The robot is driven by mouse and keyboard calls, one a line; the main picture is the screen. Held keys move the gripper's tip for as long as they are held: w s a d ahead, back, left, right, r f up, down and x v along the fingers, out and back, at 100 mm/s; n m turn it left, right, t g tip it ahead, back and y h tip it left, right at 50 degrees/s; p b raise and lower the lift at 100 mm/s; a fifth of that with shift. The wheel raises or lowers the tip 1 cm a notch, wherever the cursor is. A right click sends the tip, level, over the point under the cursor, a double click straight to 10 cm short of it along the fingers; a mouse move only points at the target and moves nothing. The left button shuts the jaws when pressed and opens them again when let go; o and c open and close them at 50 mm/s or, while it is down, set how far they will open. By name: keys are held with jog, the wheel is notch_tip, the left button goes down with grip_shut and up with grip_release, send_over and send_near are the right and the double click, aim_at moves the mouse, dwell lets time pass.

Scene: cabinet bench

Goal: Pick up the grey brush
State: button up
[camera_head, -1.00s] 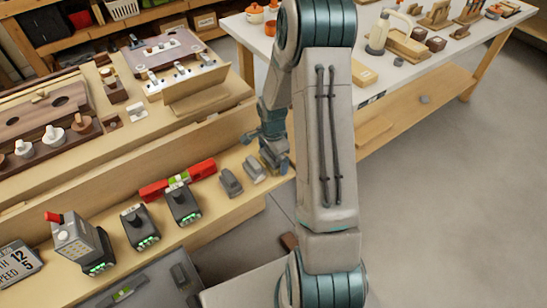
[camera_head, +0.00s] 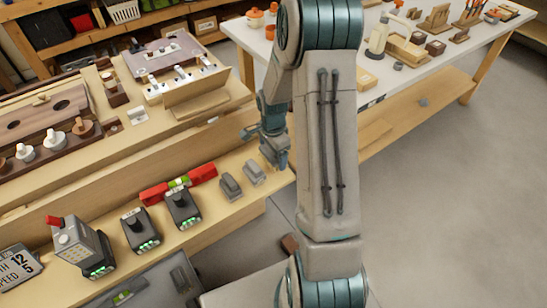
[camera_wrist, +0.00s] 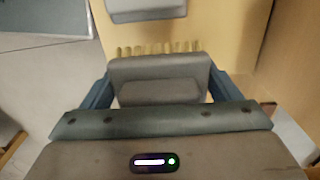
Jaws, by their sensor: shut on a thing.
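The grey brush (camera_wrist: 158,72) is between my gripper's two blue fingers in the wrist view. It has a grey body and a row of pale bristles along its far edge. My gripper (camera_wrist: 157,88) is shut on it. In the head view my gripper (camera_head: 274,152) is over the right end of the bench's front ledge. The brush is hard to make out there, partly hidden by the fingers and arm.
Two grey blocks (camera_head: 230,186) (camera_head: 254,173) lie on the ledge (camera_head: 215,212) left of my gripper. A red level (camera_head: 178,184) and black boxes (camera_head: 183,208) are further left. A white table (camera_head: 385,75) stands behind at right. Open floor (camera_head: 450,200) is at right.

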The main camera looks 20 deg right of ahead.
jog(key=s+d+r, duration=0.6)
jog(key=s+r, duration=0.1)
jog(key=s, duration=0.2)
jog(key=shift+s+d+r+p, duration=0.25)
jog(key=shift+d+r+p, duration=0.05)
jog(key=shift+d, duration=0.1)
jog(key=shift+o, duration=0.8)
